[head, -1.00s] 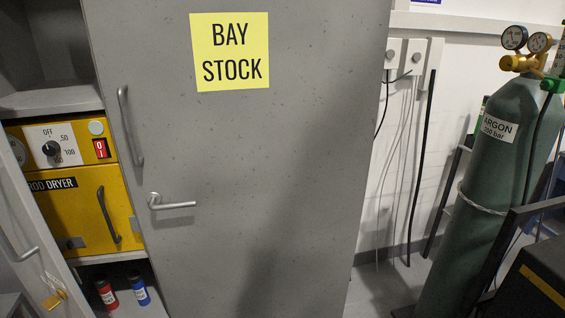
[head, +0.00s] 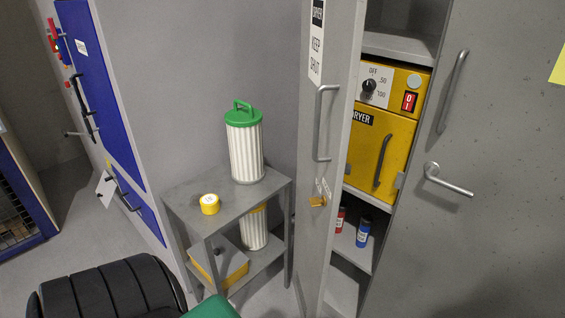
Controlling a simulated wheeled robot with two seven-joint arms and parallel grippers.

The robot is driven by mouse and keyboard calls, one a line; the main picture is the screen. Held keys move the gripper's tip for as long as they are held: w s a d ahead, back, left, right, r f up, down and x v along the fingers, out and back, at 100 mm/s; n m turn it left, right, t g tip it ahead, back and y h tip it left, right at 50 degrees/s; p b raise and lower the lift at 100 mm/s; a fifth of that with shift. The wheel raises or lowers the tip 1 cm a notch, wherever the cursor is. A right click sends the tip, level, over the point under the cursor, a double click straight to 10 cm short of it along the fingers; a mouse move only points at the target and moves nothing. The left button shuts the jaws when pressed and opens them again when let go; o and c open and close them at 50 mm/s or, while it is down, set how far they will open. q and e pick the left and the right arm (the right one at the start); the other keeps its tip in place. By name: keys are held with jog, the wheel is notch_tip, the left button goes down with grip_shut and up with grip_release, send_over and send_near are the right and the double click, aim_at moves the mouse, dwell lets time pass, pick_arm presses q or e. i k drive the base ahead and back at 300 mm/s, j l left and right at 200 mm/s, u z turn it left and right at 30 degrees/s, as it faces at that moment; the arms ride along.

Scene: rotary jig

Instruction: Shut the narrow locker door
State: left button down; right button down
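The narrow locker door (head: 337,110) is grey, with a vertical bar handle (head: 322,123), a sign reading "KEEP SHUT" and a brass padlock (head: 317,201) with a tag. It stands open, swung out on the left side of the locker. Through the opening I see a yellow rod dryer (head: 384,130) on a shelf, with a red bottle (head: 340,219) and a blue bottle (head: 363,233) below it. Neither of my grippers is in view.
A black padded seat (head: 112,290) is at the bottom left. A larger grey door (head: 485,110) with a lever handle adjoins the locker on the right. Bare floor shows at far left.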

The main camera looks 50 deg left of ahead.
aim_at(332, 31)
jog(key=u, duration=1.3)
